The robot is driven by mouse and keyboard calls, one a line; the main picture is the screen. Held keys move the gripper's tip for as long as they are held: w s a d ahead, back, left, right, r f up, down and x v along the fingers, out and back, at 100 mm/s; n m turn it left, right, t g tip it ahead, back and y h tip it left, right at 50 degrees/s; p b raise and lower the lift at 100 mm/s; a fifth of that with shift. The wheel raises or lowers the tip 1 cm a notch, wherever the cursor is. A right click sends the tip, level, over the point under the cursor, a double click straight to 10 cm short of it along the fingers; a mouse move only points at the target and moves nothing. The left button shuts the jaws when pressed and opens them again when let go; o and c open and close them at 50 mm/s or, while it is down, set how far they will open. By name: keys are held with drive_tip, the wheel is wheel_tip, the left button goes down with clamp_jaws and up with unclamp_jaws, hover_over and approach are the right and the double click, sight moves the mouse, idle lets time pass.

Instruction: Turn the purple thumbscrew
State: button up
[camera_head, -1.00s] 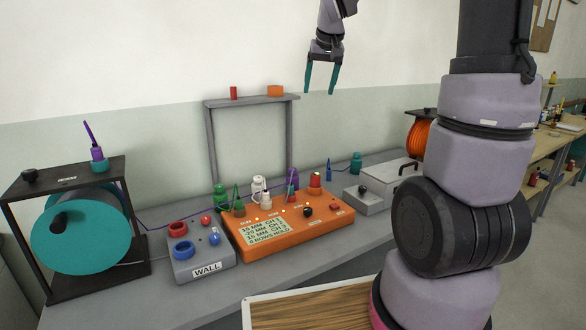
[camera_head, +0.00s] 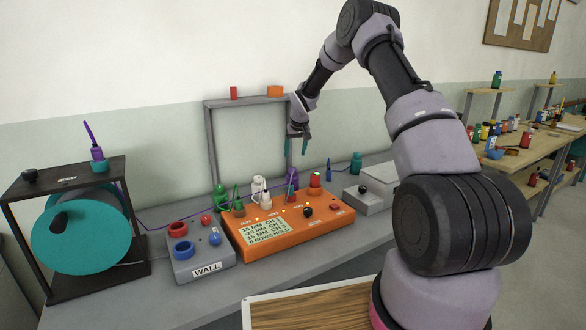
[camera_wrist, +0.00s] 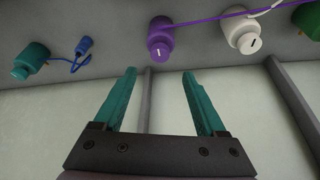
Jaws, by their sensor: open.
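A purple thumbscrew fitting (camera_wrist: 160,38) with a round, slotted end is in the upper middle of the wrist view, with a purple line running from it. In the head view a purple fitting (camera_head: 294,178) stands behind the orange control box, partly hidden by a cone on the box. My gripper (camera_head: 297,148) is above it in the head view, pointing down. In the wrist view its teal fingers (camera_wrist: 159,74) are spread apart with nothing between them, and the purple fitting lies just beyond the tips, apart from them.
A white fitting (camera_wrist: 243,38) and a green one (camera_wrist: 308,18) sit on one side of the purple one. A teal fitting (camera_wrist: 31,60) and a blue plug (camera_wrist: 83,47) are on the other. The orange control box (camera_head: 255,243) and grey frame (camera_head: 211,150) are close by.

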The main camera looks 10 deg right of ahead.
sight(292, 169)
drive_tip(key=x, duration=0.9)
drive_tip(key=shift+f, duration=0.15)
drive_tip(key=shift+c, duration=0.2)
clamp_jaws()
drive_tip(key=m, duration=0.1)
drive_tip(key=m+h, duration=0.1)
drive_tip(key=m, duration=0.1)
drive_tip(key=shift+a, duration=0.25)
drive_tip(key=m+h, duration=0.1)
drive_tip(key=m, duration=0.2)
drive_tip(key=m+g+h, duration=0.1)
drive_tip(key=m, duration=0.1)
drive_tip(key=shift+w+m, duration=0.15)
drive_tip(key=shift+m, duration=0.25)
drive_tip(key=shift+a, duration=0.1)
